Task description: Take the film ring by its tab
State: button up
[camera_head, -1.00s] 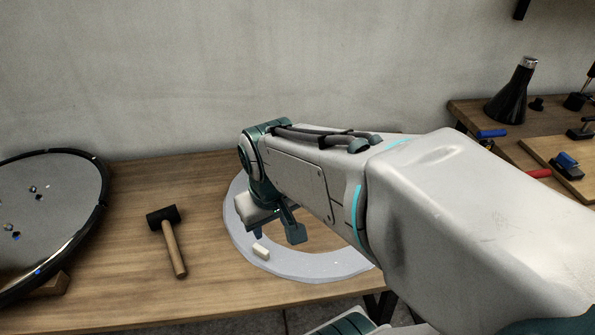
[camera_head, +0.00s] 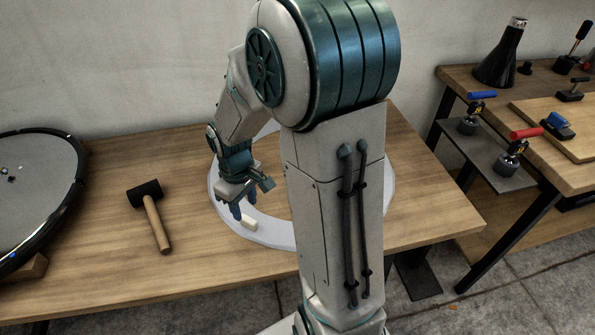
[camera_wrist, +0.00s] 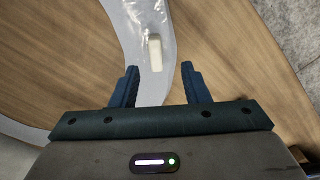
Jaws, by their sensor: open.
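The film ring (camera_head: 266,237) is a pale, flat ring lying on the wooden table; my arm hides much of its right side. Its tab (camera_head: 249,224) is a small cream block on the ring's near left part. In the wrist view the tab (camera_wrist: 155,53) stands on the pale band of the ring (camera_wrist: 128,25), ahead of the fingertips and roughly between their lines. My gripper (camera_wrist: 159,72) is open, with nothing between its dark blue fingers. In the head view my gripper (camera_head: 241,208) is just above the ring, beside the tab; contact cannot be told.
A mallet (camera_head: 152,215) lies left of the ring, and a large round black-rimmed disc (camera_head: 40,190) stands at the far left. A second bench (camera_head: 470,80) with clamps and a black cone (camera_head: 500,55) is at right. Bare table lies between mallet and ring.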

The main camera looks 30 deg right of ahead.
aim_at(249, 220)
jog(key=shift+w+d+f+b, duration=0.15)
jog(key=shift+f+b, duration=0.1)
jog(key=shift+f, duration=1.75)
jog(key=shift+w+d+f+b, duration=0.1)
jog(key=shift+d+f+b, duration=0.1)
jog(key=shift+f, duration=1.75)
grip_shut()
